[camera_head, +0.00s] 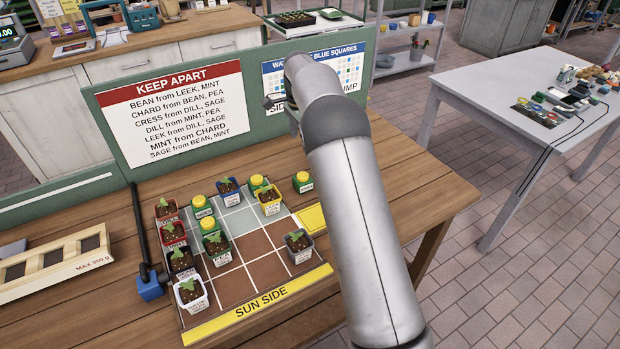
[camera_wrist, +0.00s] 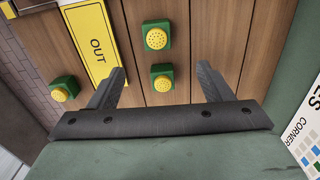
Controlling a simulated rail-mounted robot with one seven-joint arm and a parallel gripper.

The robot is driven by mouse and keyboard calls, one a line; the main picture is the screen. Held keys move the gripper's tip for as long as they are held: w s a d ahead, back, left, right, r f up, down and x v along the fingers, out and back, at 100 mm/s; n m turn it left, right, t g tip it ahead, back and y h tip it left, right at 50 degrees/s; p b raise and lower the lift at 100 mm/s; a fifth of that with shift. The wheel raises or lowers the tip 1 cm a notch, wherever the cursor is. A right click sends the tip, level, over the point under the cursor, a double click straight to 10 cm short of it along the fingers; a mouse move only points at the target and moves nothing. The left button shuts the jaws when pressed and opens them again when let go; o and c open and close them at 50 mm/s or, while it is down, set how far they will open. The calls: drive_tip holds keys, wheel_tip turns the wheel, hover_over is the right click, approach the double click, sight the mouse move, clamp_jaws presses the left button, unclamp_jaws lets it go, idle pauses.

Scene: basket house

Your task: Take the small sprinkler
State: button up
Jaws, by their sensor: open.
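In the wrist view, three green blocks with round yellow perforated tops, which look like sprinklers, are on the wooden table: one upper sprinkler (camera_wrist: 155,38), one middle sprinkler (camera_wrist: 162,80) and one left sprinkler (camera_wrist: 62,90). They look close in size, so I cannot tell which is the small one. My gripper (camera_wrist: 162,69) is open and empty, with its fingers on either side of the middle sprinkler in the picture; the height gap is unclear. In the head view several green-and-yellow blocks show, one right of the grid (camera_head: 303,182). My arm hides part of the table there.
A grid board (camera_head: 247,247) marked "SUN SIDE" holds several seedling pots, such as a yellow pot (camera_head: 270,203). A yellow "OUT" plate (camera_wrist: 95,45) lies left of two sprinklers. A green sign panel (camera_head: 255,125) stands behind the board. A wooden rack (camera_head: 50,275) lies left.

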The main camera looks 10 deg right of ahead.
sight(303, 175)
wheel_tip(303, 175, down, 10)
drive_tip(key=shift+f+p, duration=0.2)
drive_tip(key=shift+p, duration=0.7)
drive_tip(key=shift+s+d+f+p, duration=0.15)
drive_tip(key=shift+f+p, duration=0.35)
drive_tip(key=shift+f, duration=0.85)
drive_tip(key=shift+s+f+p, duration=0.1)
drive_tip(key=shift+f+p, duration=0.4)
drive_tip(key=shift+f, duration=0.85)
drive_tip(key=c, duration=1.1)
